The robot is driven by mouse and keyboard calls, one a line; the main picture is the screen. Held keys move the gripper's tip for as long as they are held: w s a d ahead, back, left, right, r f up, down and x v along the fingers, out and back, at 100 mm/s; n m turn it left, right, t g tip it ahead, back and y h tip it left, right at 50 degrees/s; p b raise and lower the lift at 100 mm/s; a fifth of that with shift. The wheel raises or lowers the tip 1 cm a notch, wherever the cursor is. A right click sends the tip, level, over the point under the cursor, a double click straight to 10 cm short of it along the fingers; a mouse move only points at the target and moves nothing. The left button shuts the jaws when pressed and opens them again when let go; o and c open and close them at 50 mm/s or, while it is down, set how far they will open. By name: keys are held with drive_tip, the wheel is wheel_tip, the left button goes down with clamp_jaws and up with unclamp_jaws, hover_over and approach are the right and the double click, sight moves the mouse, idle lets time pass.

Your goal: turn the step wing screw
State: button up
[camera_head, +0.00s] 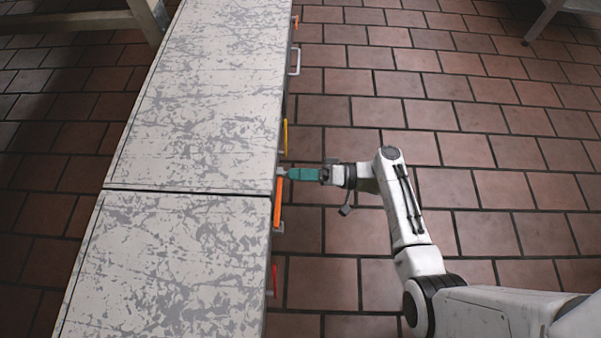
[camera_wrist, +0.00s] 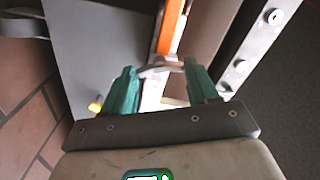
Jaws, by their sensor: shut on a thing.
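My gripper (camera_head: 289,174) has teal fingers and reaches in from the right to the side of the long scratched cabinet (camera_head: 190,130). In the wrist view the fingers (camera_wrist: 161,68) stand apart, with a grey metal wing piece, which I take for the step wing screw (camera_wrist: 158,70), spanning between their tips. The gripper is shut on this piece. An orange bar (camera_wrist: 171,28) runs up just beyond it; in the head view this bar (camera_head: 278,205) hangs on the cabinet side, just below the fingers. The screw's shank is hidden.
A yellow handle (camera_head: 285,137) sits above my gripper on the same side, and a red one (camera_head: 274,280) below. A pale handle (camera_head: 295,62) juts out farther up. The tiled floor (camera_head: 450,120) to the right is clear.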

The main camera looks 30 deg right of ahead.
drive_tip(key=shift+s+f, duration=0.1)
drive_tip(key=o, duration=1.1)
drive_tip(key=shift+c, duration=0.2)
drive_tip(key=p+v, duration=0.2)
drive_tip(key=v, duration=0.8)
drive_tip(key=shift+s+d, duration=0.15)
drive_tip(key=shift+d, duration=0.15)
